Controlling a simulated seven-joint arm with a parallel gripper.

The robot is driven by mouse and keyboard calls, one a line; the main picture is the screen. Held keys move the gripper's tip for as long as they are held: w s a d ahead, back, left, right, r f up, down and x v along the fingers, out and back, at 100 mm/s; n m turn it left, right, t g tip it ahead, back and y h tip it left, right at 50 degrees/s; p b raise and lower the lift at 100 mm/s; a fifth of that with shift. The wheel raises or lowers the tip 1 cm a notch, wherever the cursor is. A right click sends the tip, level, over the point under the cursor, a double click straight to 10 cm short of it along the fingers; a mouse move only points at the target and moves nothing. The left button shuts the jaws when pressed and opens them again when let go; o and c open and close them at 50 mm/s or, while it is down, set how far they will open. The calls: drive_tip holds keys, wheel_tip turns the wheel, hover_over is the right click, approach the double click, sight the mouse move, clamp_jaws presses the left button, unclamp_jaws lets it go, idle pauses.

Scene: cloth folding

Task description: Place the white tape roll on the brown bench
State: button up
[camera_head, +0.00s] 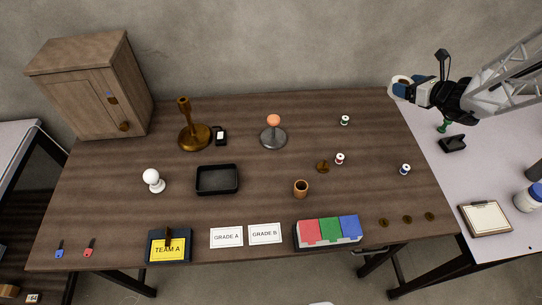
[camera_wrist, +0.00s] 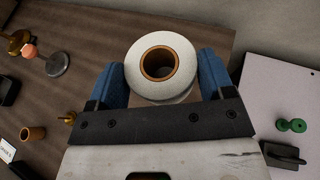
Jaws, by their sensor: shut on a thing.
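The white tape roll (camera_wrist: 160,90) has a brown core and sits between the two blue fingers of my gripper (camera_wrist: 163,78) in the wrist view. My gripper is shut on it. In the head view my gripper (camera_head: 404,90) holds the tape roll (camera_head: 398,80) at the upper right, over the far right corner of the brown bench (camera_head: 255,200). The roll appears raised above the bench top. Its far side is partly hidden by the fingers in the head view.
A lamp-like stand with an orange ball (camera_head: 273,130), several small spools, a black tray (camera_head: 217,180) and a brown cup (camera_head: 301,189) stand on the bench. A wooden cabinet (camera_head: 85,90) is at the back left. A pale side table (camera_head: 480,180) adjoins the right. The back right of the bench has bare room.

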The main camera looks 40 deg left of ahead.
drive_tip(key=s+a+n+g, duration=0.4)
drive_tip(key=s+a+g, duration=0.1)
drive_tip(key=s+a, duration=1.25)
drive_tip(key=shift+y, duration=0.4)
drive_tip(key=shift+d+f, duration=0.2)
drive_tip(key=shift+f, duration=2.35)
drive_tip(key=shift+f, duration=0.1)
hover_over(319, 136)
drive_tip(key=shift+f, duration=3)
drive_tip(key=shift+s+f, duration=0.1)
drive_tip(key=shift+f, duration=1.8)
drive_tip(key=shift+f, duration=0.1)
